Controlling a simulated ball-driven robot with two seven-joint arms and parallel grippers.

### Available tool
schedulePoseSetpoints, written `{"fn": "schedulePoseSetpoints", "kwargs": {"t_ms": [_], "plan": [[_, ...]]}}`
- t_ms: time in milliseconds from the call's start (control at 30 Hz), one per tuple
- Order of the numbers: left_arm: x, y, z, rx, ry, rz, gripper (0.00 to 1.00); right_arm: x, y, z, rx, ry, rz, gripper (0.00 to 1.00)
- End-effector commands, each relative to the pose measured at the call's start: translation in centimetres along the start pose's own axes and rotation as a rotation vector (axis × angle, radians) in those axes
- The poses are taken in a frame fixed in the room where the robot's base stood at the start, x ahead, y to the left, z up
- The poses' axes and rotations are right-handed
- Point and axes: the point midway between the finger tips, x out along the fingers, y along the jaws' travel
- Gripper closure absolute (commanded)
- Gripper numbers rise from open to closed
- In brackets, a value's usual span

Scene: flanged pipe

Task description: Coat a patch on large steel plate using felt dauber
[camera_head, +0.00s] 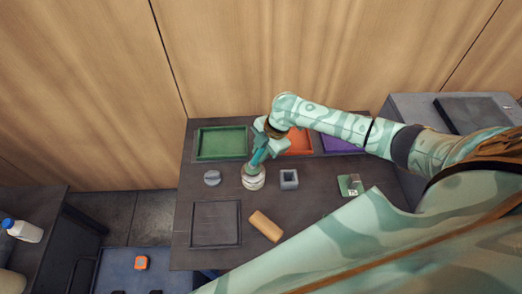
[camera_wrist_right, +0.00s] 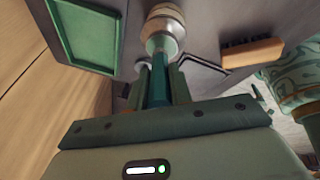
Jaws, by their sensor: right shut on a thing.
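My right gripper (camera_head: 262,154) is shut on the teal handle of the felt dauber (camera_wrist_right: 160,82), above the middle of the table. In the right wrist view the handle runs between the fingers (camera_wrist_right: 160,92) to a pale, rounded head with a metallic band (camera_wrist_right: 164,26). In the head view the pale head (camera_head: 253,181) is low over the table; whether it touches the tabletop I cannot tell. A dark square with a raised rim (camera_head: 215,223), which may be the large steel plate, lies in front and to the left. My left gripper is out of view.
Green (camera_head: 222,143), orange (camera_head: 299,142) and purple (camera_head: 342,145) trays line the back. A grey disc (camera_head: 212,177), a hollow square block (camera_head: 289,179), a tan block (camera_head: 265,225) and a green card (camera_head: 350,185) sit nearby. The table's right front is partly hidden by my arm.

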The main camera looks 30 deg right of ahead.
Motion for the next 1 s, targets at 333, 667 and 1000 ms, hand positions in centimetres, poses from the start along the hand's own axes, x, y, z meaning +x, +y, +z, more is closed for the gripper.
{"fn": "schedulePoseSetpoints", "kwargs": {"t_ms": [333,667,1000], "plan": [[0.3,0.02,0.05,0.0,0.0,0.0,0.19,0.45,-0.09,0.12,0.0,0.0,0.0,1.0],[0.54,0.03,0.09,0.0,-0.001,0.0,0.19,0.82,-0.17,0.24,0.0,0.0,0.0,1.0],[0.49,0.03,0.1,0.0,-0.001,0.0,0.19,0.81,-0.16,0.22,0.0,0.0,0.0,1.0]]}}
